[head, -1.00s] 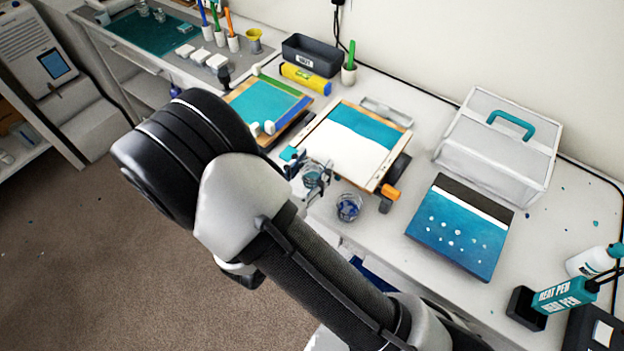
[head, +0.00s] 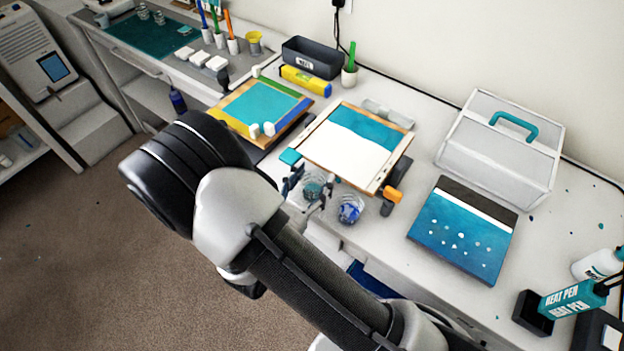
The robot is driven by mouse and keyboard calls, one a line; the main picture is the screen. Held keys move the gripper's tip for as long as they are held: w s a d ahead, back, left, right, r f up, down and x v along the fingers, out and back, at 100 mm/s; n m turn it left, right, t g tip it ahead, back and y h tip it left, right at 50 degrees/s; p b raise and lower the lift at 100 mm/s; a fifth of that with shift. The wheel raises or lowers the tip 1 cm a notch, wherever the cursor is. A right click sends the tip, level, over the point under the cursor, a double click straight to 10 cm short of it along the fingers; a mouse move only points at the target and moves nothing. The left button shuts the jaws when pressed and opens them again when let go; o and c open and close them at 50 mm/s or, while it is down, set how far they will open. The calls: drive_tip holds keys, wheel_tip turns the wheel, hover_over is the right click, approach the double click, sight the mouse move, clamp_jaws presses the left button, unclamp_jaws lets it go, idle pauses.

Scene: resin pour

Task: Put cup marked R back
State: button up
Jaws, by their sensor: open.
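Two clear cups stand near the table's front edge, below the tilted board. One cup (head: 313,187) has teal in it and is at my gripper. The other cup (head: 350,209) has blue in it and stands just to the right, apart from the gripper. No R mark is readable on either, so I cannot tell which cup is marked R. My gripper (head: 308,191) is open, with dark fingers showing on both sides of the teal cup. Whether they touch it cannot be told. My arm hides part of the gripper and the table edge.
A board with a teal-and-white panel (head: 355,148) rises just behind the cups, with an orange-ended clamp (head: 391,196) at its right. A blue painted panel (head: 462,232) and a clear case (head: 500,150) are further right. Another board (head: 262,103) lies left.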

drive_tip(key=shift+r, duration=0.2)
drive_tip(key=p+v, duration=0.2)
drive_tip(key=v, duration=1)
drive_tip(key=s+d+r+m+g+h, duration=0.1)
drive_tip(key=s+d+r+m+g, duration=0.1)
drive_tip(key=d+r+m+g, duration=0.6)
drive_tip(key=s+d+r+m+g, duration=0.2)
drive_tip(key=d+r+m+g, duration=0.1)
drive_tip(key=d+m+g, duration=0.5)
drive_tip(key=s+d+r+m+t+y, duration=0.2)
drive_tip(key=s+r+m+t+y, duration=0.3)
drive_tip(key=r+m+y, duration=0.5)
drive_tip(key=shift+d+m, duration=0.4)
drive_tip(key=shift+m, duration=1.5)
drive_tip(key=shift+s, duration=0.15)
